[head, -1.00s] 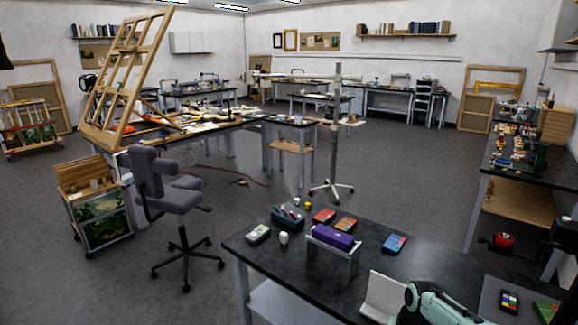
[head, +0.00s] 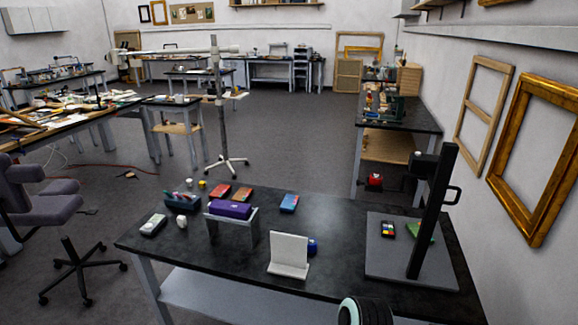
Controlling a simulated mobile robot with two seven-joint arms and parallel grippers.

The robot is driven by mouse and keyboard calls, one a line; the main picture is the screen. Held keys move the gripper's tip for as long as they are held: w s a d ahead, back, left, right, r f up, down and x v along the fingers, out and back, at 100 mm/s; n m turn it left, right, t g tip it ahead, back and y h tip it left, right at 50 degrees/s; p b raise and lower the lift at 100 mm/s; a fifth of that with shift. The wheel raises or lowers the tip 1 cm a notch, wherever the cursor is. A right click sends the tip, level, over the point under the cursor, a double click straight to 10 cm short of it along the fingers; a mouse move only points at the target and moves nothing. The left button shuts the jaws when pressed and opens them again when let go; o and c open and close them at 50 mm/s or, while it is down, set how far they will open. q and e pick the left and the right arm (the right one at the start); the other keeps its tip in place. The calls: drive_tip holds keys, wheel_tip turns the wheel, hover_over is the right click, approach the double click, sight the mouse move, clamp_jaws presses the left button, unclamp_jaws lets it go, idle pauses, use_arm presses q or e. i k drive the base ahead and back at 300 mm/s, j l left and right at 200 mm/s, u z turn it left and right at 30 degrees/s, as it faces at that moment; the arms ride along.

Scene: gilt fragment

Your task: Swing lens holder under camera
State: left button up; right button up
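A copy stand with a black upright column (head: 433,210) stands on a grey baseboard (head: 385,262) at the right end of the near black table. A small dark block (head: 424,163), perhaps the camera, sits by the column's upper part, and a dark loop-shaped handle (head: 455,196) juts out to the right. I cannot clearly pick out a lens holder. A colour chart (head: 388,229) and a green piece (head: 421,233) lie on the baseboard, the green piece partly behind the column. Only a teal and black part of my arm shows at the bottom edge; neither gripper is in view.
The black table (head: 180,257) also bears a white angled stand (head: 289,257), a purple block on a grey riser (head: 231,224), and several small boxes. A wheeled pole stand (head: 219,110) is behind it. A gilt frame (head: 535,150) is on the right wall.

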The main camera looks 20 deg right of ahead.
sight(367, 188)
drive_tip(key=i+j+z, duration=0.1)
drive_tip(key=i, duration=0.6)
drive_tip(key=z, duration=1.75)
